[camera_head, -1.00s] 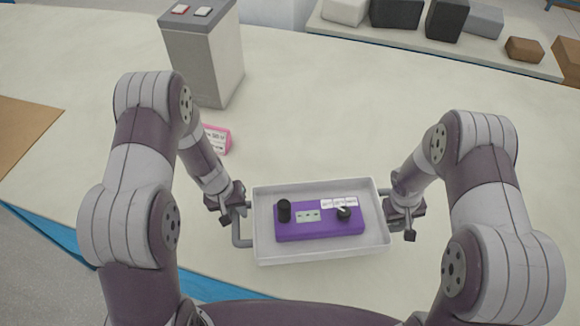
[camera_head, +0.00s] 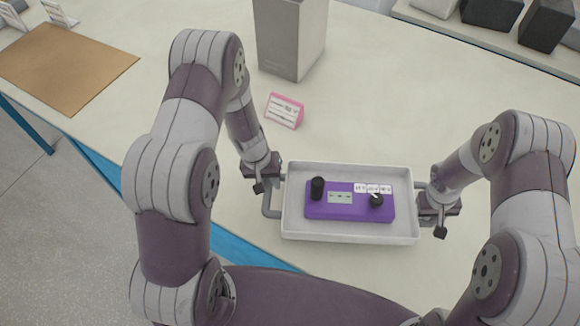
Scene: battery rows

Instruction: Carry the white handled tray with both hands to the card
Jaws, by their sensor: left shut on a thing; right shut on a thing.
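The white handled tray (camera_head: 300,232) is in front of me at the near side of the table, holding a purple device (camera_head: 330,208) with two black knobs and white labels. My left gripper (camera_head: 268,178) is shut on the tray's left grey handle. My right gripper (camera_head: 435,208) is shut on its right handle, which is mostly hidden. The tray looks about level; I cannot tell whether it clears the tabletop. A small pink card stand (camera_head: 284,110) with a white printed face stands behind the tray, to its left. A flat brown card sheet (camera_head: 62,62) lies at the far left.
A tall grey box (camera_head: 290,40) stands behind the pink stand. Dark and grey blocks (camera_head: 492,12) sit on a raised shelf at the back right. White label stands (camera_head: 58,12) are behind the brown sheet. The table's blue front edge (camera_head: 98,170) runs along the left; tabletop between sheet and tray is mostly clear.

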